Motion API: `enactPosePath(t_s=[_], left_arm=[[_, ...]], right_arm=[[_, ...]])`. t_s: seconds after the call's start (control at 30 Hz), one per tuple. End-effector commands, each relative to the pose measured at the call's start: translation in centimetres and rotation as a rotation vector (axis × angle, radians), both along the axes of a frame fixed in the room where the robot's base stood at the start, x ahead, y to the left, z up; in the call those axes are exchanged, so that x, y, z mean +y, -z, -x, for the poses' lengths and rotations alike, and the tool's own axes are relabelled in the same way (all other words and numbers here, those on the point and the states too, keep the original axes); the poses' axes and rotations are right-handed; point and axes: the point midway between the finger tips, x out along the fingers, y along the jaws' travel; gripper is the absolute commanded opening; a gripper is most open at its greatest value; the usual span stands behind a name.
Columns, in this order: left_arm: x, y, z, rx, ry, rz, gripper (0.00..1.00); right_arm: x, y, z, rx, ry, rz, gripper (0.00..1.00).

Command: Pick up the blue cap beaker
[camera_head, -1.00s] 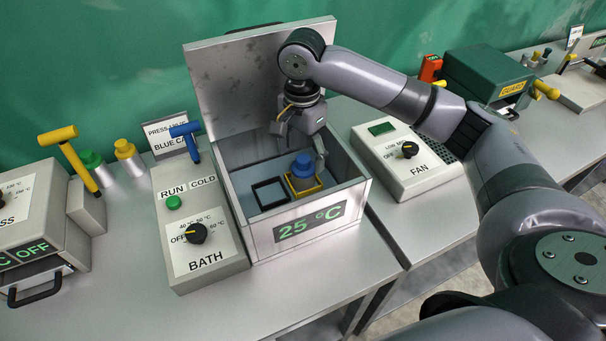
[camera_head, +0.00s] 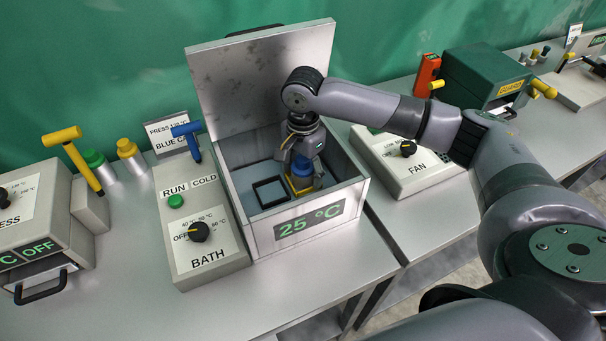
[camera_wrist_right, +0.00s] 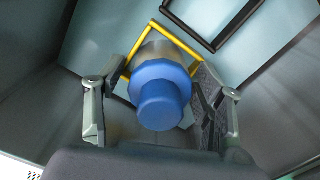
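The blue cap beaker (camera_wrist_right: 160,90) stands upright in a yellow square frame (camera_wrist_right: 190,50) inside the open bath, its blue cap toward the wrist camera. In the head view the yellow frame (camera_head: 309,191) shows low in the bath, with the beaker mostly hidden behind my gripper. My right gripper (camera_head: 302,175) points down into the bath over the beaker. In the right wrist view its fingers (camera_wrist_right: 160,88) are spread on both sides of the beaker, with a gap visible at the left; contact at the right is unclear. My left gripper is not in view.
The bath's metal walls (camera_head: 300,243) surround the gripper closely, and its raised lid (camera_head: 250,85) stands behind. An empty black frame (camera_head: 268,193) sits left of the yellow one. The control box (camera_head: 203,235) is at left and the fan unit (camera_head: 405,170) at right.

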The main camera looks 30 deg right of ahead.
Motion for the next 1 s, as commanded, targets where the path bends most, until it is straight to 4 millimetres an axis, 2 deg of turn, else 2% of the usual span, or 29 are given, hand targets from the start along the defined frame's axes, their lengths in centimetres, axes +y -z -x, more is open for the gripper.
enactPosePath(t_s=[0.07,0.73,1.0], left_arm=[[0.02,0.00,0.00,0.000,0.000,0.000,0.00],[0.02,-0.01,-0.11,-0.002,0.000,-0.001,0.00],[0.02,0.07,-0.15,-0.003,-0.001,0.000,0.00]], right_arm=[[0.01,-0.03,-0.01,0.000,0.000,0.000,0.55],[0.02,-0.05,0.00,0.000,0.000,0.000,0.10],[0.05,-0.43,-0.08,-0.003,0.000,-0.002,0.10]])
